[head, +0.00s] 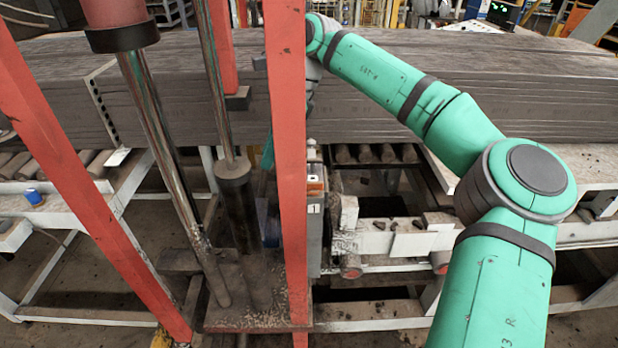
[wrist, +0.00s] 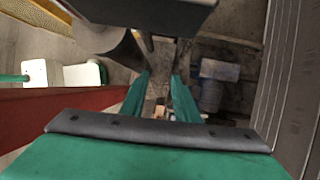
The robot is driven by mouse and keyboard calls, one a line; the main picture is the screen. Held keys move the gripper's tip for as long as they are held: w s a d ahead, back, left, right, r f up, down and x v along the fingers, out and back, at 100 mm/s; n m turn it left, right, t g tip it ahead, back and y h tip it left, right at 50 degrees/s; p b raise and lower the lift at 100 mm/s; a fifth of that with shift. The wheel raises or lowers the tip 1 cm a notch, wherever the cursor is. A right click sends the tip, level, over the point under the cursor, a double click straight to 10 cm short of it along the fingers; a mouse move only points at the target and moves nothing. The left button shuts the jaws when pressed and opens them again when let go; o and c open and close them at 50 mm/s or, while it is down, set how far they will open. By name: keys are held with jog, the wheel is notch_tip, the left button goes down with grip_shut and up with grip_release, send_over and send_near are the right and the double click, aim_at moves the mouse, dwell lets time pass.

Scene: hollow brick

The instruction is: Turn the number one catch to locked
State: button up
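The number one catch (head: 315,185) shows in the head view as a small orange and white piece above a plate marked "1" (head: 314,208), just right of the red post. The post cuts off part of it, and I cannot tell its setting. My arm reaches from the lower right to behind the post. My gripper (head: 267,156) is mostly hidden there, with a bit of green finger showing left of the post. In the wrist view my gripper (wrist: 162,74) has two green fingers apart, with nothing clearly held between them. I cannot clearly make out the catch there.
The red post (head: 286,150) stands in front of the work area. Metal rods (head: 165,150) and a slanted red beam (head: 90,190) stand to the left. A long stack of grey boards (head: 450,95) lies behind. A blue motor-like part (wrist: 212,92) lies below in the wrist view.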

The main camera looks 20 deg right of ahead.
aim_at(314, 182)
jog(key=s+d+r+h, duration=0.2)
jog(key=d+h, duration=0.3)
jog(key=d, duration=0.5)
jog(key=f, duration=1.1)
jog(key=shift+w+a, duration=0.15)
jog(key=shift+a, duration=0.05)
grip_shut()
